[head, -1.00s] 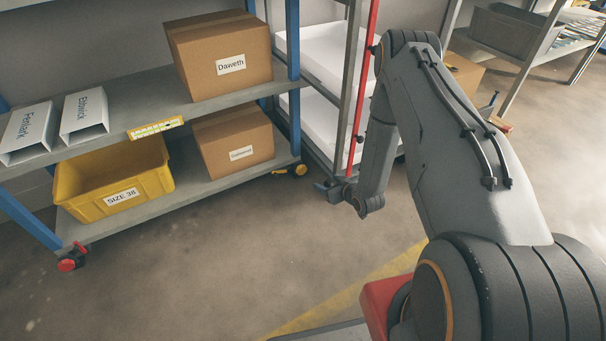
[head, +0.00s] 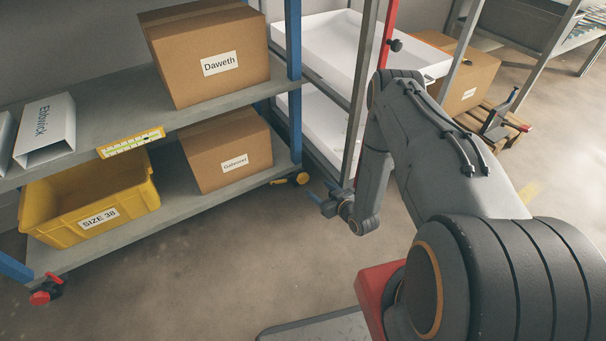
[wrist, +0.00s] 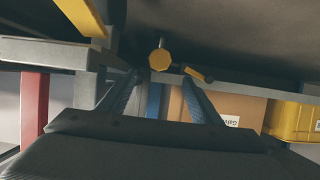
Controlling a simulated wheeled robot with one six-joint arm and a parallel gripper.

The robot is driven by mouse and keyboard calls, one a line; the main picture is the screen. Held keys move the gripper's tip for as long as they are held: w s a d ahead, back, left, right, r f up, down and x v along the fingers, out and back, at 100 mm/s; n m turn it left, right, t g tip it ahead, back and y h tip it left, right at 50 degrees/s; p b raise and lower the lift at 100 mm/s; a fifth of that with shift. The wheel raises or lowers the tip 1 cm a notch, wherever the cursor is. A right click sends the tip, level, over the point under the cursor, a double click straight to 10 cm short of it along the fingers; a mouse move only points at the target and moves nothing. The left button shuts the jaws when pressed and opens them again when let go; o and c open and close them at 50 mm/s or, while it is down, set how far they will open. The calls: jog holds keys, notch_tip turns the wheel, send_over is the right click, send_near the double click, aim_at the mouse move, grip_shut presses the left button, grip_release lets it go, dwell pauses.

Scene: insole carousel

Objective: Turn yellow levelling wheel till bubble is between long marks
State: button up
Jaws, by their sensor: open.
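The yellow levelling wheel (head: 302,178) sits low at the right front corner of the blue-and-grey shelf. In the wrist view the yellow wheel (wrist: 160,60) appears round, beyond and between my fingertips, with a yellow lever (wrist: 200,75) beside it. My gripper (head: 322,200) is open and empty, just right of and below the wheel in the head view; the fingers (wrist: 160,80) look apart from the wheel. A yellow level (head: 131,142) is fixed on the front edge of the middle shelf. It has a small dark spot toward its right side; the bubble and marks are too small to read.
The shelf carries a yellow SIZE 38 bin (head: 85,212), cardboard boxes (head: 225,155) and white holders (head: 45,130). A rack with white trays (head: 325,45) stands close behind my gripper. A pallet with a box (head: 468,75) is at right. The floor before the shelf is clear.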

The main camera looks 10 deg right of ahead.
aim_at(304, 178)
jog(key=b+x, duration=0.4)
jog(key=x, duration=0.8)
jog(key=shift+d, duration=0.1)
jog(key=shift+c, duration=0.3)
jog(key=c, duration=0.9)
jog(key=shift+c, duration=0.2)
jog(key=shift+s+r, duration=0.1)
